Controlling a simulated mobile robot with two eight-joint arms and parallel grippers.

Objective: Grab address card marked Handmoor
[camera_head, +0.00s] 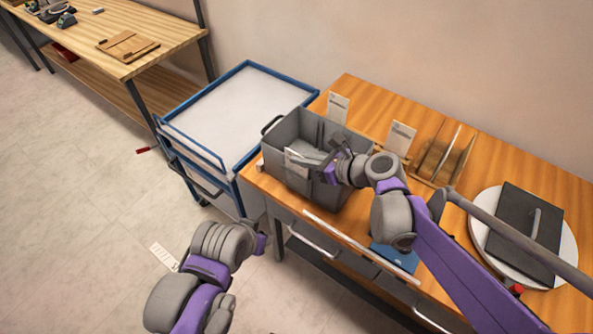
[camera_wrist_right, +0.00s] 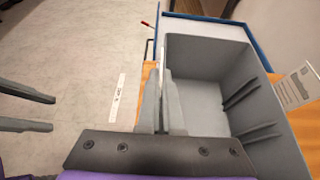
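My right gripper (camera_head: 312,163) is over the left part of the grey bin (camera_head: 345,184). Its fingers are closed on a white card (camera_head: 297,161), which shows edge-on between them in the right wrist view (camera_wrist_right: 161,55). The writing on this card is too small to read. Another white card (camera_head: 338,107) stands upright behind the bin, and one more card (camera_head: 401,138) stands to its right; their names are not legible. My left gripper (camera_wrist_right: 28,108) shows at the left edge of the right wrist view with its two fingers apart and empty.
A blue-framed cart (camera_head: 225,105) stands left of the wooden table (camera_head: 365,95). A wooden rack (camera_head: 440,158) and a round white plate with a dark slab (camera_head: 525,230) are to the right. A white strip (camera_head: 164,256) lies on the floor.

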